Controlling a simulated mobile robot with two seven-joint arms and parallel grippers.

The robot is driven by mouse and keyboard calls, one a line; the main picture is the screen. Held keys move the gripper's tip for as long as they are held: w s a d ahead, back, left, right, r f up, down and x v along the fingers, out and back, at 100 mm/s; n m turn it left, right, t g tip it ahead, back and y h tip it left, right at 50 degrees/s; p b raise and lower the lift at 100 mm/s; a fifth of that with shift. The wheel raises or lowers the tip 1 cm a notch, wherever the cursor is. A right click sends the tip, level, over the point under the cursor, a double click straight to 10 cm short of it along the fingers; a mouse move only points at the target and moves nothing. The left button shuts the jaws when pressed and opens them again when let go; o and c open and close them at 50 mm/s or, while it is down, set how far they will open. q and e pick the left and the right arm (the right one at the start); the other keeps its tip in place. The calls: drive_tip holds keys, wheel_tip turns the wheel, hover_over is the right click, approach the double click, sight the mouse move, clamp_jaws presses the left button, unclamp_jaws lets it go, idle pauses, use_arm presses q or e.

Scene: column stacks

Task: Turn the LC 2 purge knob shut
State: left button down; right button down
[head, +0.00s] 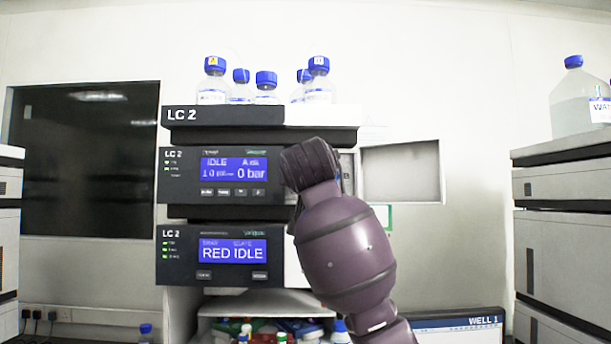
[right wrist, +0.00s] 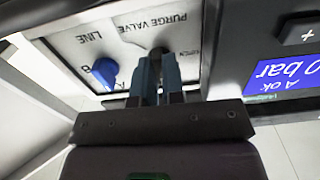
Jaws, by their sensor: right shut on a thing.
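The LC 2 stack stands ahead in the head view; its pump module (head: 225,175) shows IDLE, A ok and 0 bar. In the right wrist view the white panel (right wrist: 85,45) bears the words PURGE VALVE and LINE. My right gripper (right wrist: 158,65) is shut on the dark purge knob (right wrist: 158,51), which is mostly hidden between the fingers, so its angle cannot be read. In the head view my right arm covers the knob and the gripper. My left gripper is not in view.
A blue knob (right wrist: 104,73) sits close beside the fingers on the same panel. A small open door (head: 400,172) stands out right of the pump module. Blue-capped bottles (head: 266,88) stand on top of the stack.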

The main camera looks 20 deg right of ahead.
drive_tip(key=c, duration=1.2)
unclamp_jaws()
drive_tip(key=shift+s, duration=0.1)
drive_tip(key=b+v, duration=0.1)
drive_tip(key=v, duration=0.9)
drive_tip(key=shift+s+a, duration=0.1)
drive_tip(key=shift+s, duration=0.25)
drive_tip(key=shift+r, duration=0.1)
